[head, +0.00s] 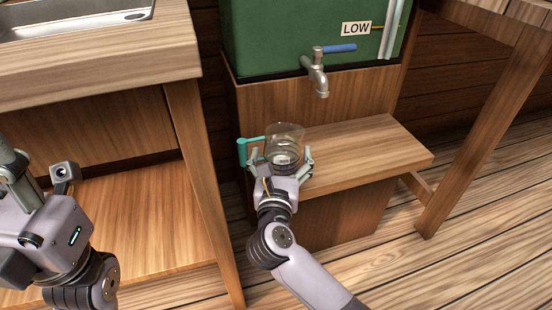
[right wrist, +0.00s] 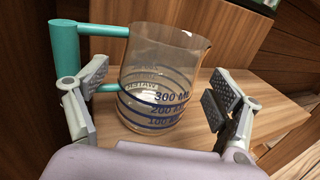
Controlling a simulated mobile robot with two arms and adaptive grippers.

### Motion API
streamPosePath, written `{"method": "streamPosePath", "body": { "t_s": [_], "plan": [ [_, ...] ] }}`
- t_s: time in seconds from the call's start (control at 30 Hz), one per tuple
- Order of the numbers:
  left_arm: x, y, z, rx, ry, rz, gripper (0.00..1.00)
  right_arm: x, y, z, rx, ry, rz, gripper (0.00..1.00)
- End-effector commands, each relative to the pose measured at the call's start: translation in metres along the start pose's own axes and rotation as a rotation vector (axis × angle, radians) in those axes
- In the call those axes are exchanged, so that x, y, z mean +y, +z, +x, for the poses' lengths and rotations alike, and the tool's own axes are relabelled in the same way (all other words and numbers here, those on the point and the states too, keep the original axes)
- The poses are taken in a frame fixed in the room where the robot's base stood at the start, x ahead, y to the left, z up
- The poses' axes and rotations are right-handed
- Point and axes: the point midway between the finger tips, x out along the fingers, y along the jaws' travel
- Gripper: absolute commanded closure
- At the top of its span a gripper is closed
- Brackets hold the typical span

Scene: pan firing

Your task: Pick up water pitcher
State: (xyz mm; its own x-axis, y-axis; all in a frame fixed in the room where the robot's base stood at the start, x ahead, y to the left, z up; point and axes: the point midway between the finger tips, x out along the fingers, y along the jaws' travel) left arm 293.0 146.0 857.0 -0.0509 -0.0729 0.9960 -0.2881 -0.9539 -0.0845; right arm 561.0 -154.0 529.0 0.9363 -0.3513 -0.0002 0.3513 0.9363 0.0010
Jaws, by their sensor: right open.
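The water pitcher (head: 285,141) is a clear beaker with a teal handle on its left, standing upright on a wooden ledge below a tap. In the right wrist view the pitcher (right wrist: 160,75) shows blue measuring bands and the teal handle at left. My right gripper (head: 281,163) is open, with one finger on each side of the pitcher. In the right wrist view the right gripper (right wrist: 150,97) shows gaps between its pads and the glass. My left arm shows at the lower left; its fingertips are not clearly visible.
A green tank (head: 285,35) with a LOW label and a blue-handled tap (head: 317,75) stands above the wooden ledge (head: 375,150). The ledge is clear to the pitcher's right. A wooden counter with a sink (head: 75,18) is at left. A table leg stands at right.

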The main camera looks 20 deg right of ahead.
Motion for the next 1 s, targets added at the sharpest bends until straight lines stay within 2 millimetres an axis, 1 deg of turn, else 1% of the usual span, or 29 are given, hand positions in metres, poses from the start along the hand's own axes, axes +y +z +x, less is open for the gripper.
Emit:
{"method": "streamPosePath", "body": {
  "t_s": [0.03,0.2,0.33,0.53,1.0],
  "plan": [
    [0.001,-0.002,-0.002,0.019,0.006,0.002,0.60,-0.001,-0.006,0.008,-0.005,-0.001,-0.002,0.14],
    [0.003,-0.006,0.005,0.048,0.018,0.006,0.60,-0.001,-0.005,0.029,-0.003,0.000,-0.002,0.14],
    [0.003,-0.007,0.007,0.054,0.021,0.007,0.60,-0.001,-0.004,0.034,-0.001,0.001,-0.001,0.14],
    [0.003,-0.006,0.008,0.054,0.021,0.007,0.60,-0.001,-0.003,0.034,0.000,0.001,-0.001,0.14],
    [0.003,-0.006,0.008,0.053,0.021,0.007,0.60,-0.001,-0.003,0.034,-0.001,0.001,-0.001,0.45]
  ]
}}
